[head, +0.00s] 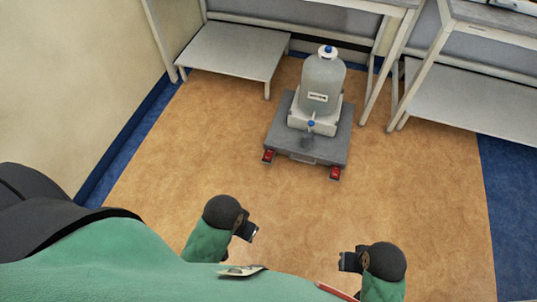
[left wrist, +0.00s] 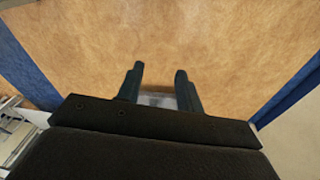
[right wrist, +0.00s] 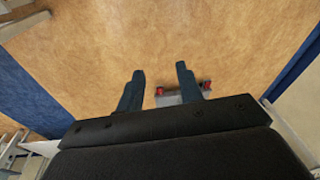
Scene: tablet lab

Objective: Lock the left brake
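A grey wheeled cart (head: 342,143) stands on the floor ahead of me. Two red brake pedals sit at its near corners: the left brake (head: 268,156) and the right brake (head: 335,173). Both red pedals also show beyond the fingers in the right wrist view, one at the left (right wrist: 160,91) and one at the right (right wrist: 206,86). Whether either is pressed is too small to tell. My left gripper (head: 248,232) is open and empty, well short of the cart. My right gripper (head: 347,261) is also open and empty, apart from the cart.
A large grey bottle (head: 322,80) with a blue-and-white cap stands on a white base on the cart. White tables with low shelves (head: 232,50) stand behind and to the right (head: 470,100). A wall is at the left. The tan floor (head: 180,160) before the cart is clear.

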